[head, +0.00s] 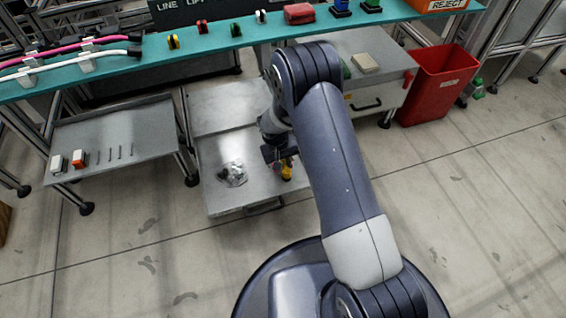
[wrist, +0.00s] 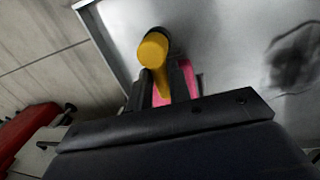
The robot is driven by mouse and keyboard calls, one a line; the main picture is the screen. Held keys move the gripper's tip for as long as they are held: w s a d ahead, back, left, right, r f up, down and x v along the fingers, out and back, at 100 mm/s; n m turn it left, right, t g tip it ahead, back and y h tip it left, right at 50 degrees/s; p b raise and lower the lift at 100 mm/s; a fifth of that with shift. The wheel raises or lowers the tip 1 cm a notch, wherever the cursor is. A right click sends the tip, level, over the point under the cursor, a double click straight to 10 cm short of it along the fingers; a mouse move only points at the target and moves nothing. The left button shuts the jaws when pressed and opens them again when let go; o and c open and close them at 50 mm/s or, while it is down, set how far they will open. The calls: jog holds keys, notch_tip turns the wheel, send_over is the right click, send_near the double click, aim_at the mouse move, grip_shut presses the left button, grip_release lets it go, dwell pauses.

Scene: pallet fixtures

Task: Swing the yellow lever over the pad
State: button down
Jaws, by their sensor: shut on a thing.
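The yellow lever (head: 287,171) stands near the right side of a low grey metal plate (head: 225,198). In the wrist view the lever (wrist: 154,48) has a round yellow knob, and its lower part runs down between my fingers. I cannot make out a pad for certain.
A grey shelf (head: 110,140) with small parts stands at the left. A teal bench (head: 210,38) with several coloured items runs along the back. A red bin (head: 438,85) and a grey drawer unit (head: 375,75) stand at the right. The front floor is clear.

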dwell(0.3)
jog(key=c, duration=1.3)
grip_release()
notch_tip(320, 180, up, 11)
jog(key=a+p, duration=0.1)
jog(key=p, duration=0.3)
jog(key=shift+s+a+f+p, duration=0.2)
jog(key=shift+a+p, duration=0.1)
jog(key=shift+p, duration=0.1)
jog(key=f+b, duration=0.1)
jog(key=f, duration=0.2)
jog(key=d+f+b, duration=0.1)
jog(key=f+b, duration=0.1)
jog(key=f, duration=0.2)
jog(key=f+b, duration=0.1)
jog(key=f, duration=0.2)
jog(key=shift+w+d+f+b, duration=0.2)
jog(key=shift+d+f+b, duration=0.1)
jog(key=shift+b, duration=0.05)
jog(key=shift+r, duration=0.15)
